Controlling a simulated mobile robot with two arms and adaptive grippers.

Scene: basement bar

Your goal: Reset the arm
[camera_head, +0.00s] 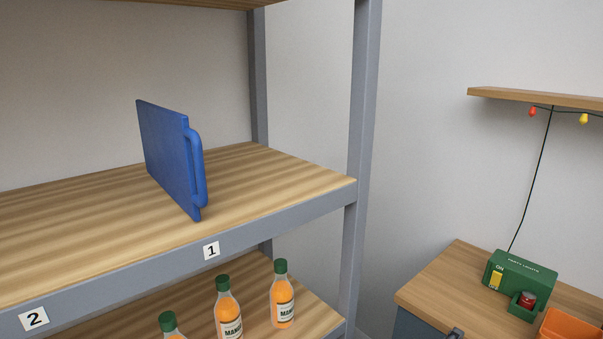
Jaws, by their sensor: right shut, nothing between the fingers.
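Only a small dark grey tip of my right gripper (455,333) shows, at the bottom edge of the head view, in front of the wooden-topped cabinet (433,283). The gripper is shut and holds nothing. The rest of it and its arm are below the picture. My left gripper is not in view.
A grey-framed shelf unit (300,211) stands at the left. A blue board with a handle (165,150) stands upright on its middle shelf. Several orange bottles (282,300) stand below. A green switch box (520,272) and an orange container (570,326) are on the cabinet.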

